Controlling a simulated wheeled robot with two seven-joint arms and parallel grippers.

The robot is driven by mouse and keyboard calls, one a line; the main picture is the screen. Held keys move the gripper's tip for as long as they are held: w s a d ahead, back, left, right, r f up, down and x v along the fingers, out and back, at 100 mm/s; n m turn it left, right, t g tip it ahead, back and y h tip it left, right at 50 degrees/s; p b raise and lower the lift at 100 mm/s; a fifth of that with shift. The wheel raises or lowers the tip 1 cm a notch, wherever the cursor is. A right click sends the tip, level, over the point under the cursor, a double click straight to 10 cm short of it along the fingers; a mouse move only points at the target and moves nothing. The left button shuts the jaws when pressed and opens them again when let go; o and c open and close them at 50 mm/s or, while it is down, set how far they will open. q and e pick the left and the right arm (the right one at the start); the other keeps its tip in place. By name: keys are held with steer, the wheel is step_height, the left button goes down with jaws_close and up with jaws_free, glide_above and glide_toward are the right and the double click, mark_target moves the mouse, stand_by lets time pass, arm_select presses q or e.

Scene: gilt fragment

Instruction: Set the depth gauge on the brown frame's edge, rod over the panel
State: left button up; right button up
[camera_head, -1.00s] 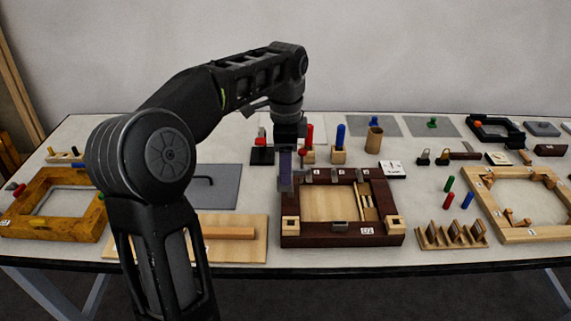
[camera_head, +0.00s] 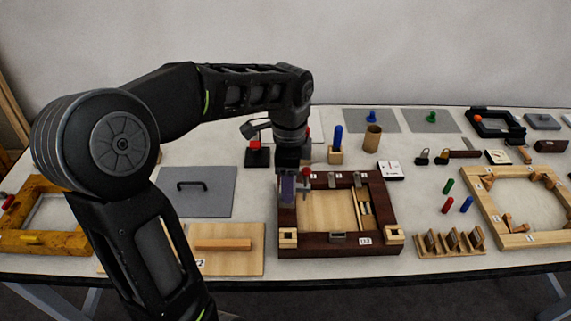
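The brown frame (camera_head: 388,213) lies on the table at centre, with a pale wooden panel (camera_head: 326,208) inside it. My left gripper (camera_head: 289,200) is over the frame's left edge, pointing down. It appears shut on the depth gauge (camera_head: 306,173), whose red knob and thin grey rod show just right of the fingers, on the panel's side. The fingers hide most of the gauge's body. I cannot tell whether the gauge touches the frame. My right gripper is not in view.
A grey board with a black handle (camera_head: 207,188) and a wooden board (camera_head: 247,261) lie left of the frame. A blue-topped peg block (camera_head: 337,146) and a tan cup (camera_head: 373,138) stand behind it. A slotted wooden rack (camera_head: 450,245) stands to its right.

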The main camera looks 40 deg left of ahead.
arm_select(q)
steer(key=shift+s+d+r, duration=0.15)
steer(key=shift+s, duration=0.1)
steer(key=shift+w+f, duration=0.15)
steer(key=shift+f, duration=0.1)
steer(key=shift+f+b, duration=2.95)
steer(key=shift+f, duration=0.8)
steer(key=shift+f+b, duration=0.45)
steer(key=shift+f, duration=0.15)
steer(key=o, duration=1.7)
